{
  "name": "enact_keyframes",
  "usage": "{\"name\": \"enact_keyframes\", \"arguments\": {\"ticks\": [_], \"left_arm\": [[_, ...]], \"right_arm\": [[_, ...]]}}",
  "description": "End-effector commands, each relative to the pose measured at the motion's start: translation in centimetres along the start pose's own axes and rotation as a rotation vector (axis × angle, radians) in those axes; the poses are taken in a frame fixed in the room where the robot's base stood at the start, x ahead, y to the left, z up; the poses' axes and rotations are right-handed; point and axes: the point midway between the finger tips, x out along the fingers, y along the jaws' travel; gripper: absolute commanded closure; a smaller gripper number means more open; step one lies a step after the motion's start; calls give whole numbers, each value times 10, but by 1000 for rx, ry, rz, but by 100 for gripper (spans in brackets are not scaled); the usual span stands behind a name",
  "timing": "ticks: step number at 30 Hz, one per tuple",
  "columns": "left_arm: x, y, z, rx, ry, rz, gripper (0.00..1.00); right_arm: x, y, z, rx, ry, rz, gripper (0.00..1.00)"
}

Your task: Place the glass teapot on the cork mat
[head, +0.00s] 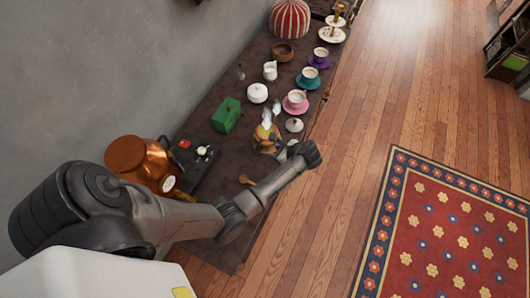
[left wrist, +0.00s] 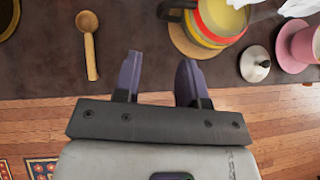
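A rounded pot with yellow, red and green colouring (head: 266,138), which I take for the glass teapot, stands on the dark table in the head view. In the left wrist view this teapot (left wrist: 222,18) shows yellow inside, with red and yellow bands and a dark handle at its left. A round cork mat (left wrist: 187,42) shows at its lower left; the teapot overlaps it, and I cannot tell how fully it rests there. My left gripper (head: 291,152) is by the table edge near the teapot. Its two fingers (left wrist: 160,65) are apart with nothing between them. My right gripper is not in view.
A wooden spoon (left wrist: 90,45) lies left of the fingers. A white lid (left wrist: 255,64) and a pink cup (left wrist: 305,45) are to the right. A copper pot (head: 138,160), green box (head: 226,115) and several cups share the narrow table beside the wall.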

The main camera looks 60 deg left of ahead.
Motion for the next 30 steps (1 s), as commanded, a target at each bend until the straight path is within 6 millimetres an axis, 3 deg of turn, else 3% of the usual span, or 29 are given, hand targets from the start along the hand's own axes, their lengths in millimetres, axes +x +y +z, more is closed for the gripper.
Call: {"name": "enact_keyframes", "arguments": {"ticks": [5, 8, 14, 17, 24, 30], "left_arm": [[-2, 4, 0, -27, 9, -5, 62], [5, 20, 0, -116, 50, -27, 62], [9, 84, 0, -468, 265, -89, 62], [-4, 123, 1, -643, 417, -86, 62], [-55, 213, 10, -936, 756, 47, 62], [-92, 260, 21, -1047, 917, 185, 62]], "right_arm": [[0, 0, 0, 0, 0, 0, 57], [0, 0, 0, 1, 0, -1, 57], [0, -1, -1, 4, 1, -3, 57], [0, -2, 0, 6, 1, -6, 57], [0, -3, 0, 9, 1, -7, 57], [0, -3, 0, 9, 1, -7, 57]]}}
